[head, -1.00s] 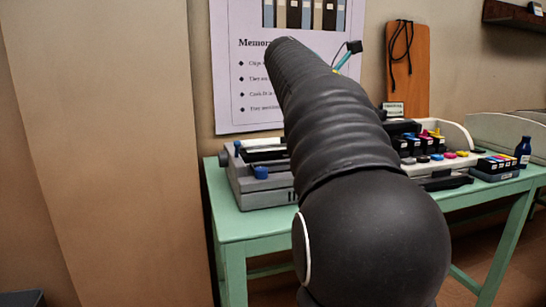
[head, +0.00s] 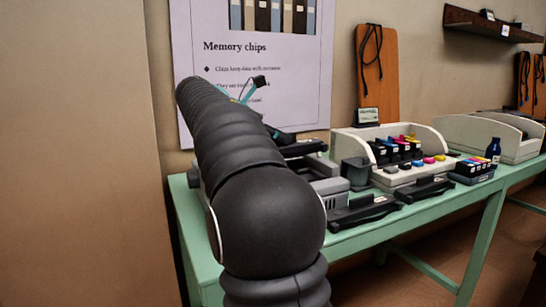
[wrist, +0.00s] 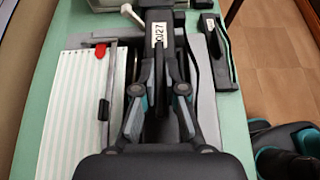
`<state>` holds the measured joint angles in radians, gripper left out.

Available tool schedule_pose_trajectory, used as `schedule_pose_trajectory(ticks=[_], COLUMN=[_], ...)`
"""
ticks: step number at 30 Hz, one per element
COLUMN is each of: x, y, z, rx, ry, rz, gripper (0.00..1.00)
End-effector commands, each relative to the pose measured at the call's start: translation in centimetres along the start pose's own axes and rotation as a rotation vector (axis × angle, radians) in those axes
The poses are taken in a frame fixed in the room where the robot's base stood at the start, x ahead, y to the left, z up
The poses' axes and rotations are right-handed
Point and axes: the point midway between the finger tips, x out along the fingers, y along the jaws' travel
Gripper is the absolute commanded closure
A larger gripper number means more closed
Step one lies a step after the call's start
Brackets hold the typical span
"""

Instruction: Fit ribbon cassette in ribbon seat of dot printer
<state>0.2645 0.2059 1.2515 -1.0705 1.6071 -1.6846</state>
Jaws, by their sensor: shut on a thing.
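In the wrist view my gripper (wrist: 160,76) is shut on a long black ribbon cassette (wrist: 158,12) with a white label. The cassette is above the dot printer. In the head view my arm covers most of the printer, and my gripper cannot be made out clearly.
A black cassette-like part (wrist: 219,50) lies right of the printer in the wrist view. In the head view, black parts (head: 363,213) lie along the front edge of the green table (head: 400,222). A white tray (head: 438,137) of ink cartridges and a dark bottle (head: 493,150) stand farther right.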

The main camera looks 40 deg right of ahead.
Motion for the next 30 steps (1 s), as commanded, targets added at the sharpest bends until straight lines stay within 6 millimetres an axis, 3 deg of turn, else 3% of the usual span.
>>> schedule_pose_trajectory(ticks=[8, 17, 30], x=[-0.2, 1.5, 1.8], y=[1.3, 1.3, 1.3], z=[-1.6, -4.7, -5.2], rx=[0.002, 0.001, 0.001], ry=[0.0, 0.0, 0.0], rz=[-0.002, -0.003, -0.002], gripper=[1.0, 1.0, 1.0])
